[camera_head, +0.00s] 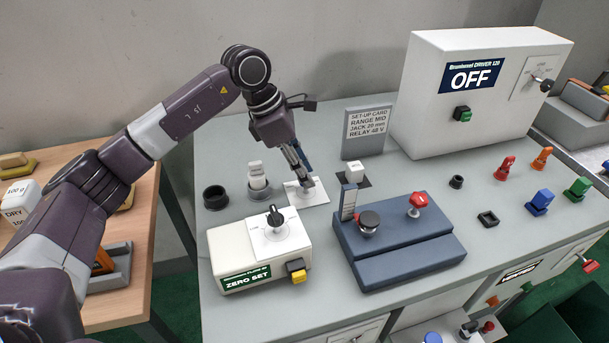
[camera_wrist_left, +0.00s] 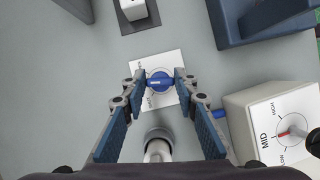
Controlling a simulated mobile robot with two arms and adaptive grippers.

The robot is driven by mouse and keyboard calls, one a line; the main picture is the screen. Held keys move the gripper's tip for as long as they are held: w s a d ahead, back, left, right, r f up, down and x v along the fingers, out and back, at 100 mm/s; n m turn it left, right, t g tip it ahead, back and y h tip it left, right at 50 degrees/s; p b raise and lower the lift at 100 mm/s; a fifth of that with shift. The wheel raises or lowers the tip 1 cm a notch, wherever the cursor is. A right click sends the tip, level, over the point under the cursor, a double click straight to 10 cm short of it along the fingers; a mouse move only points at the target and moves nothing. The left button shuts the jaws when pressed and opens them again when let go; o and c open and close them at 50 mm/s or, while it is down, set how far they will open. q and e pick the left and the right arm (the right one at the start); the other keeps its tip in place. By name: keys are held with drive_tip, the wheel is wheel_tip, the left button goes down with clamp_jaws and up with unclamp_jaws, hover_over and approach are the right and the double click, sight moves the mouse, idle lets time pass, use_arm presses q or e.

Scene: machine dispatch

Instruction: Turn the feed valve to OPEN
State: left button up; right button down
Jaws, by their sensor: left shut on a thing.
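The feed valve shows in the left wrist view as a blue handle (camera_wrist_left: 159,82) on a white square plate (camera_wrist_left: 158,59). Small lettering on the plate is too small to read. In the head view the plate (camera_head: 318,195) lies on the grey bench, and my gripper mostly covers the handle. My left gripper (camera_head: 306,182) reaches down over the plate. In the left wrist view its fingertips (camera_wrist_left: 159,79) are shut on the blue handle, one on each side. The handle lies crosswise between them. My right gripper is in neither view.
A white ZERO SET box (camera_head: 230,264) with a dial stands in front of the valve. A grey cylinder with a white top (camera_head: 257,178) is close left. A blue-grey fixture (camera_head: 400,250) stands to the right, a set-up card (camera_head: 368,128) behind.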

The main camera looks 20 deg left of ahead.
use_arm(q)
drive_tip(key=m, duration=0.1)
drive_tip(key=m+g, duration=0.1)
drive_tip(key=m, duration=0.1)
drive_tip(key=shift+w+r+m+b, duration=0.15)
drive_tip(key=shift+w+m+b, duration=0.05)
drive_tip(key=shift+m+b, duration=0.15)
drive_tip(key=shift+m+g, duration=0.8)
drive_tip(key=shift+m, duration=0.65)
drive_tip(key=o, duration=0.9)
drive_tip(key=shift+o, duration=1.3)
drive_tip(key=v, duration=1.2)
drive_tip(key=shift+a, duration=0.15)
